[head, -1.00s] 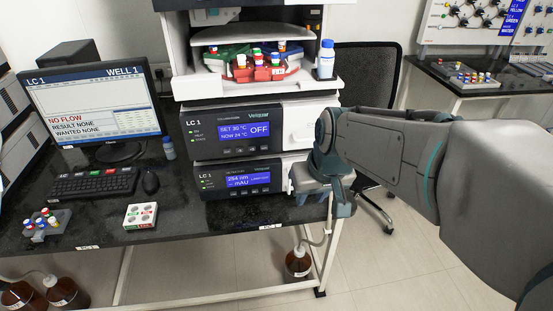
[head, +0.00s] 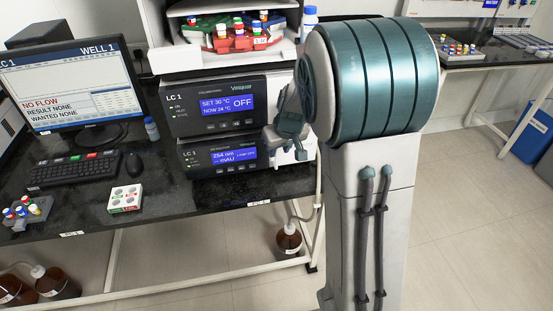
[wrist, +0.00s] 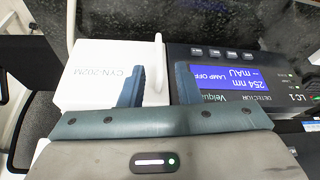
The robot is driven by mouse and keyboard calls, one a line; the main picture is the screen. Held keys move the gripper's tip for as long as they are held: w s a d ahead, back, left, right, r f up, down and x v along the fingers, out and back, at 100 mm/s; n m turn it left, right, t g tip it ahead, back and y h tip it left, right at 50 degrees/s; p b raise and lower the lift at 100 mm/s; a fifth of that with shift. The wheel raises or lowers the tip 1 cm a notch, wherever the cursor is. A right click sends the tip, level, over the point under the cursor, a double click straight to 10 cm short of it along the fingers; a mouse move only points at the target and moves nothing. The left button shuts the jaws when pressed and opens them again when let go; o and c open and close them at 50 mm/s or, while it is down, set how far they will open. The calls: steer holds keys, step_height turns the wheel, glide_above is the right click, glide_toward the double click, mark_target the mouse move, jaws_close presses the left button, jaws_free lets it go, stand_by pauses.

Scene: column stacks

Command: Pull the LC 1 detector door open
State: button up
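The LC 1 detector (head: 218,155) is the lower black unit of the stack, its blue screen reading 254 nm. Its white door (wrist: 95,70) is at the right end of its front in the head view, partly hidden by my arm, and looks shut. In the wrist view the detector's dark front (wrist: 225,60) appears upside down, with the white door beside it. A slim white upright handle (wrist: 158,55) stands out from the door. My gripper (wrist: 160,70) is open at the door, one finger to each side of the handle in the picture. I cannot tell whether either finger touches it.
The column oven (head: 212,105) sits directly above the detector. A vial rack (head: 125,198), keyboard (head: 75,170) and mouse (head: 133,163) lie on the bench to the left. A brown bottle (head: 288,240) stands below. The floor at right is open.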

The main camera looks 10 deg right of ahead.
mark_target(276, 167)
steer(key=x, duration=0.6)
steer(key=shift+w+f, duration=0.15)
steer(key=shift+f, duration=0.15)
jaws_close()
